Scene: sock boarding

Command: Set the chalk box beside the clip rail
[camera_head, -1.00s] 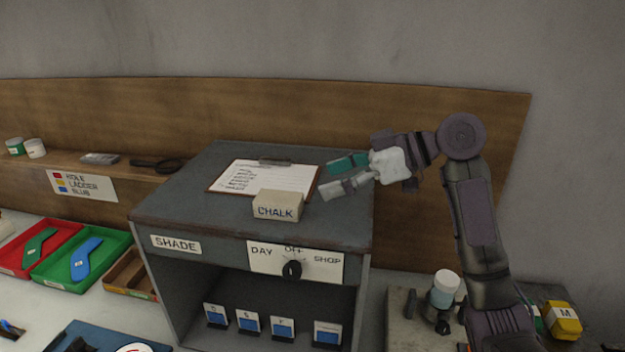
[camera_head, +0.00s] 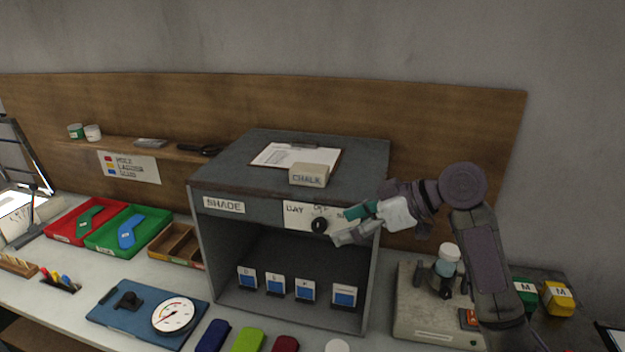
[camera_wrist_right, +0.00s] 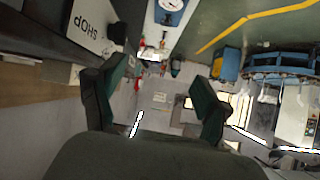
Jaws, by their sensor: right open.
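The chalk box (camera_head: 309,175), a pale block lettered CHALK, sits on the flat top of the dark grey shade cabinet (camera_head: 225,176), at the front edge of the clipboard (camera_head: 296,156). My right gripper (camera_head: 346,225) is open and empty, in front of the cabinet's dial panel, below and right of the chalk box and apart from it. In the right wrist view the fingers (camera_wrist_right: 158,76) stand wide apart with nothing between them, and the SHOP lettering shows at top left. I cannot pick out a clip rail for certain. My left gripper is not in view.
The black dial knob (camera_head: 319,225) is close to my right fingers. Below, small cards stand inside the open cabinet. Red and green trays (camera_head: 133,231) and a gauge (camera_head: 173,315) lie left. A bottle (camera_head: 447,262) on a grey base stands right, under my arm.

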